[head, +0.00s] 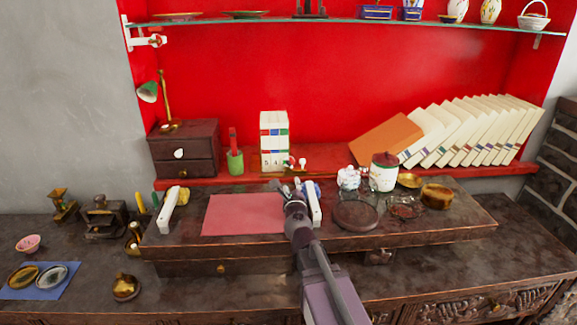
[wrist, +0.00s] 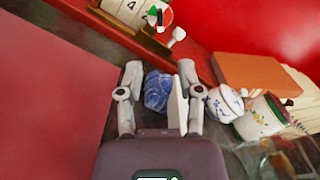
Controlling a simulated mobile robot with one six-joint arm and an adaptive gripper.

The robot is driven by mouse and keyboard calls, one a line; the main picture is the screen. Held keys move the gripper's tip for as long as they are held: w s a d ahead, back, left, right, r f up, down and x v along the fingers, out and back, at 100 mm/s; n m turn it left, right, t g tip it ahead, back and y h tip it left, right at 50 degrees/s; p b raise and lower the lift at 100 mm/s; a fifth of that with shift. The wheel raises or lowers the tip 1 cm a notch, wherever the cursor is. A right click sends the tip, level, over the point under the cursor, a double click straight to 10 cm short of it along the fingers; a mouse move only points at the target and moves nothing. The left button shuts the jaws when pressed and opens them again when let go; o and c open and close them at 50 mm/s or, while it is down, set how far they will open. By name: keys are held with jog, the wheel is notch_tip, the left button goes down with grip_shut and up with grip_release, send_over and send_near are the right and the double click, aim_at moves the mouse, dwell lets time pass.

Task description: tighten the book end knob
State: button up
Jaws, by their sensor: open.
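I cannot tell for sure which part is the book end knob. A small white knob (wrist: 178,34) shows in the wrist view beside the block calendar (wrist: 130,10), beyond my fingertips; in the head view this white knob (head: 302,163) is at the calendar's lower right. My gripper (wrist: 160,70) is open. A blue patterned object (wrist: 156,92) and a white bar (wrist: 177,105) show between its fingers, and I cannot tell whether they touch. In the head view my gripper (head: 291,190) is over the desk, at the right edge of the pink blotter (head: 240,215).
The calendar (head: 273,140) stands on the red ledge. To the right are a white lidded jar (head: 383,175), a small teapot (head: 348,178), an orange book (head: 385,137) and leaning cream books (head: 470,133). A glass shelf (head: 340,24) runs above. The blotter is clear.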

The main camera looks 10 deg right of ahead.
aim_at(288, 164)
jog(key=shift+w, duration=0.2)
jog(key=shift+w+d, duration=0.25)
jog(key=shift+w, duration=1.95)
jog(key=shift+w+d, duration=0.3)
jog(key=shift+w, duration=1.95)
jog(key=shift+w+d, duration=0.25)
jog(key=shift+w, duration=1.95)
grip_shut()
